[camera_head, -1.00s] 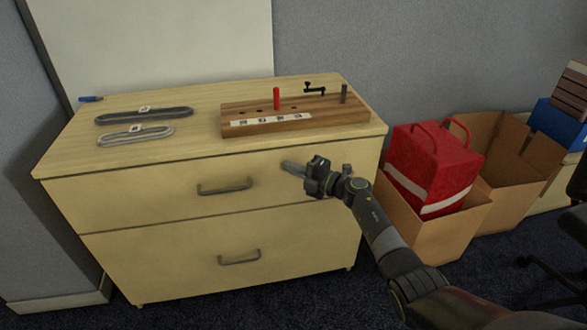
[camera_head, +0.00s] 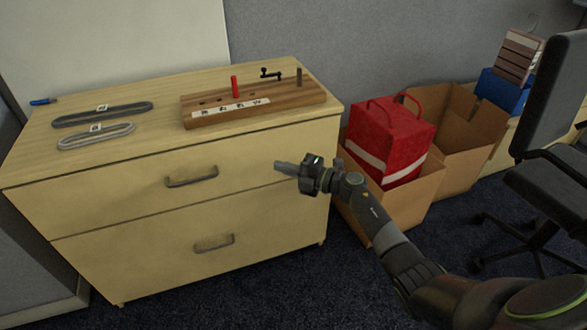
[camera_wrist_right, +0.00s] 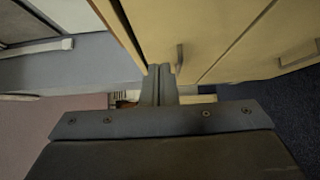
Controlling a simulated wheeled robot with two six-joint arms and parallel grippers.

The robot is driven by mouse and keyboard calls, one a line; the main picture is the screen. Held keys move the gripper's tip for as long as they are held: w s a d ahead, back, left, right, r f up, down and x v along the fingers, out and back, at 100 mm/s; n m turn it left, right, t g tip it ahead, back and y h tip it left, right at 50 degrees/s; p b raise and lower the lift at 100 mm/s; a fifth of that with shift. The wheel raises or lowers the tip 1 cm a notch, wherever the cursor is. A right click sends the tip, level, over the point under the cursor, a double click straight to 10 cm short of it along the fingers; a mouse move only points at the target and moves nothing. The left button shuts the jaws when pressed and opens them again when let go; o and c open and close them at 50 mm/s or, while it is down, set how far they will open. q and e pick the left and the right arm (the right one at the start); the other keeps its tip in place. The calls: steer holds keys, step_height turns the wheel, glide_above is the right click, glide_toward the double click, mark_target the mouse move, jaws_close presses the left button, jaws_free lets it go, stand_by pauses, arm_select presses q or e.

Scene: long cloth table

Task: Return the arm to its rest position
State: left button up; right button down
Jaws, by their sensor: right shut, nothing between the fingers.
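My right arm (camera_head: 382,232) comes in from the lower right in the head view. Its gripper (camera_head: 278,165) points left in front of the cabinet's upper drawer, at the right end. The fingers are shut with nothing between them. The right wrist view also shows the shut fingers (camera_wrist_right: 159,84), with the drawer fronts beyond them. I cannot tell from the head view how far the fingertips are from the drawer front. My left gripper is not in view.
A wooden two-drawer cabinet (camera_head: 110,205) bears a wooden block (camera_head: 258,104) with a red peg (camera_head: 234,86), two grey loops and a blue pen (camera_head: 43,101). At right are cardboard boxes (camera_head: 395,210), a red bag (camera_head: 390,142) and a black chair (camera_head: 545,180). Dark carpet is free in front.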

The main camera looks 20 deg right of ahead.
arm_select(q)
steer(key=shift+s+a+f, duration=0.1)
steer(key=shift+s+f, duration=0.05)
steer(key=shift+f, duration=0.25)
arm_select(e)
steer(key=shift+v, duration=1.5)
